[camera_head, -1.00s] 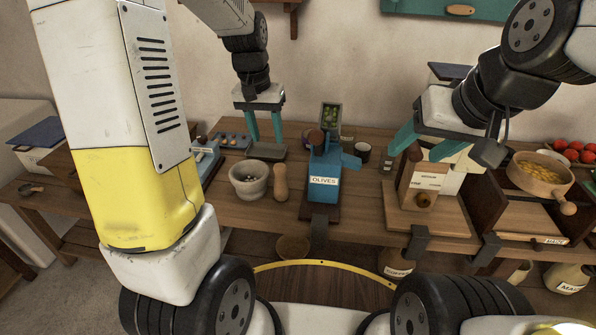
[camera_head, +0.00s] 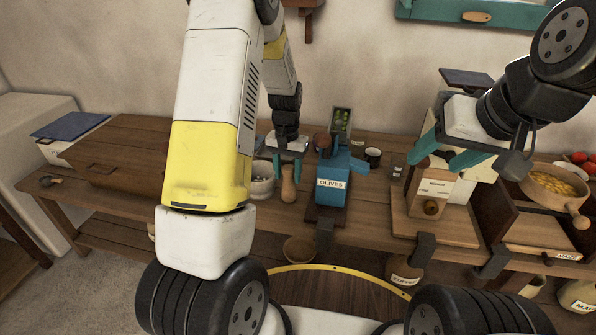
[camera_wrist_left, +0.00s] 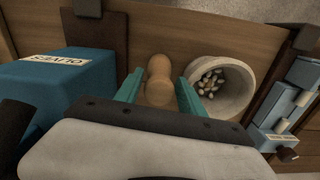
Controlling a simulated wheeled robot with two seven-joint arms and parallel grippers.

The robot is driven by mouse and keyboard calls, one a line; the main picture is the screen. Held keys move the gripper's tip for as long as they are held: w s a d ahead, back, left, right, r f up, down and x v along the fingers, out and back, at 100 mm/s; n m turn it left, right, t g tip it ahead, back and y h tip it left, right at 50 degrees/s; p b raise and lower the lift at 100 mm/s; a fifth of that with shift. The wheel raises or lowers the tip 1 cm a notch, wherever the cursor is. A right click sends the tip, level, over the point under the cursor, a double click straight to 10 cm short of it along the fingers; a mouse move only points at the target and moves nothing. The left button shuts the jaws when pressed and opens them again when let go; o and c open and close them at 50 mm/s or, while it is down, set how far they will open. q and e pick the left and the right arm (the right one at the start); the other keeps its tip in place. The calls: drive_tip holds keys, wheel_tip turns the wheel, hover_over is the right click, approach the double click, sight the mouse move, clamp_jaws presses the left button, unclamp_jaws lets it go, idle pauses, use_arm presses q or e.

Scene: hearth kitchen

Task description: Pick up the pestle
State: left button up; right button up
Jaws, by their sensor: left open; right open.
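The wooden pestle (camera_head: 288,184) stands upright on the bench, between the stone mortar (camera_head: 262,180) and the blue olive press (camera_head: 331,180). My left gripper (camera_head: 287,165) is open with its teal fingers lowered around the pestle's upper part. In the left wrist view the pestle (camera_wrist_left: 159,82) lies between the two open fingers (camera_wrist_left: 158,95), and I cannot tell whether either touches it. The mortar (camera_wrist_left: 222,86) holds several pale pieces close beside one finger. My right gripper (camera_head: 447,152) is open and empty above the wooden coffee box at right.
The olive press (camera_wrist_left: 65,80) stands close to my left gripper. The wooden coffee box (camera_head: 432,195) and a round sieve (camera_head: 553,188) are at right. A dark cup (camera_head: 373,156) stands behind. A wooden chest (camera_head: 125,150) is at far left.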

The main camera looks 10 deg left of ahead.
sight(289, 182)
use_arm(q)
wheel_tip(289, 182, down, 4)
drive_tip(key=shift+w+d+f, duration=0.1)
clamp_jaws()
idle(0.5)
drive_tip(key=shift+w+r, duration=0.1)
drive_tip(key=shift+r, duration=0.55)
wheel_tip(289, 182, up, 2)
drive_tip(key=shift+r, duration=0.15)
drive_tip(key=shift+s+r, duration=0.15)
drive_tip(key=shift+s, duration=0.5)
drive_tip(key=s+d+r, duration=0.1)
drive_tip(key=s, duration=1.3)
drive_tip(key=shift+s+d+r, duration=0.15)
drive_tip(key=shift+s+d, duration=0.2)
drive_tip(key=shift+s, duration=0.05)
